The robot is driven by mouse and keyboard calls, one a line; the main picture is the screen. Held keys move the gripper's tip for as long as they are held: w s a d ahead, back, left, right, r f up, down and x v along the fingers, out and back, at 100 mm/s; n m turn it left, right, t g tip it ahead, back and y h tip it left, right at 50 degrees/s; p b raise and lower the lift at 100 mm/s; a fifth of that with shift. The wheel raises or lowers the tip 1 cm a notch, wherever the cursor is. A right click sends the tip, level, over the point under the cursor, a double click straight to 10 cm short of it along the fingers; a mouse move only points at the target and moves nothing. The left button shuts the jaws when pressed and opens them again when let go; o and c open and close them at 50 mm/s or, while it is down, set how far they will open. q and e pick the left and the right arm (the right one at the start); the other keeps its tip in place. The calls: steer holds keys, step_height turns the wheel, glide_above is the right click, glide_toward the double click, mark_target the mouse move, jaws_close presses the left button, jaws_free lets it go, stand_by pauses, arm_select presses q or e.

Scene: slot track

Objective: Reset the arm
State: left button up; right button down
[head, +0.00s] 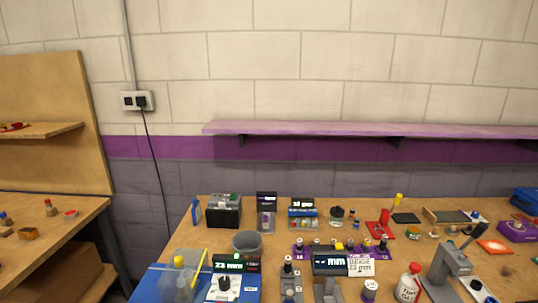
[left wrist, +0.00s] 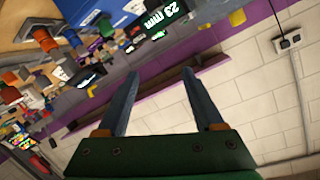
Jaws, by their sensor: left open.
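My left gripper (left wrist: 160,73) shows in the left wrist view, its two long grey fingers spread apart with nothing between them. Its green palm fills the bottom of that view. Beyond the fingers are the brick wall and the shelf, seen tilted and upside down. In the head view I cannot make out either gripper. My right gripper shows in neither view.
A crowded wooden workbench (head: 187,237) holds a grey cup (head: 247,243), a blue tray (head: 150,285), a white bottle (head: 408,284) and a grey stand (head: 446,266). A purple shelf (head: 320,128) runs along the wall. A socket (head: 131,101) has a hanging cable.

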arm_select(q)
steer(key=s+a+f+n+g+y, duration=0.1)
steer(key=s+a+f+n+g, duration=0.15)
steer(key=s+f+g, duration=0.65)
steer(key=s+a+f+n+g+y, duration=0.1)
steer(key=s+a+f+n+g, duration=0.2)
steer(key=s+f, duration=0.7)
steer(key=s+a+f+g+b, duration=0.1)
steer(key=s+f+b, duration=0.2)
steer(key=f, duration=0.8)
steer(key=s+f+b, duration=0.3)
steer(key=f, duration=0.7)
steer(key=s+a+f+m+g+b, duration=0.1)
steer(key=s+a+f+b, duration=0.1)
steer(key=s+f, duration=0.9)
steer(key=shift+s+f+b, duration=0.3)
steer(key=shift+f+b, duration=0.1)
steer(key=shift+f, duration=0.2)
